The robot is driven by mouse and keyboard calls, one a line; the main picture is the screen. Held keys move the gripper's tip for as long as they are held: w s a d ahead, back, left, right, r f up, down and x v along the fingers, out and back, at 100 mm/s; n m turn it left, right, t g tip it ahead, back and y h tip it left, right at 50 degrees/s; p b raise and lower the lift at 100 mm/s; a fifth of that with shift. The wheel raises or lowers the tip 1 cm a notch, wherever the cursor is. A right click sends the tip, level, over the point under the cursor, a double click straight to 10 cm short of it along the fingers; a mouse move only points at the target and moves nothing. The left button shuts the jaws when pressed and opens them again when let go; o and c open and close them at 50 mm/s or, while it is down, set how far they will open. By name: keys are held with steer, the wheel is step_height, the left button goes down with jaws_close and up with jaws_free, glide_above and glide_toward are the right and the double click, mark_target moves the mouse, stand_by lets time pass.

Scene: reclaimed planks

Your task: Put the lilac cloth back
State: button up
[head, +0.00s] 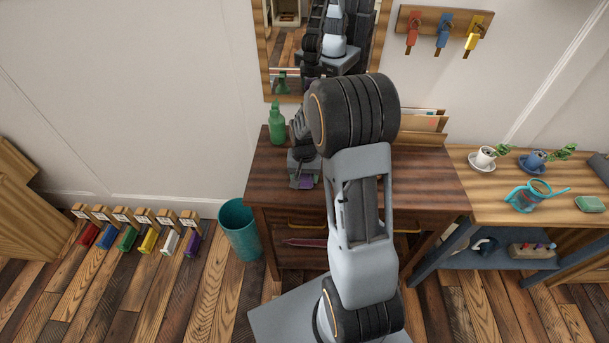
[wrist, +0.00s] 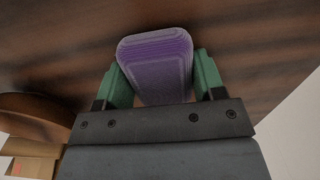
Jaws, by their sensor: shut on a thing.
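The lilac cloth (wrist: 157,65) is a thick folded purple pad between the two green fingers of my gripper (wrist: 155,85) in the wrist view. In the head view my gripper (head: 304,180) is over the left part of the dark wooden dresser top (head: 400,185), and a small bit of the cloth (head: 306,183) shows at its end. My gripper is shut on the cloth. I cannot tell whether the cloth touches the wood below it. My arm hides the middle of the dresser.
A green spray bottle (head: 277,125) stands just behind and left of my gripper. A letter holder (head: 424,123) is at the back. A turquoise bin (head: 240,228) stands left of the dresser. Several tagged coloured items, including a purple one (head: 193,243), line the left floor.

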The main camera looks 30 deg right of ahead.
steer(key=o, duration=0.9)
step_height(320, 180, up, 12)
steer(key=s+a+r+n+t, duration=0.1)
steer(key=s+a+n, duration=0.1)
steer(key=s, duration=0.3)
steer(key=s+a+r+n+t, duration=0.1)
steer(key=s+a+r+n, duration=0.1)
steer(key=s+a, duration=0.2)
steer(key=s+a+r+n+t+p, duration=0.1)
steer(key=s+a+n, duration=0.1)
steer(key=s, duration=0.5)
steer(key=shift+a+r, duration=0.4)
steer(key=shift+a, duration=0.35)
steer(key=shift+w, duration=0.1)
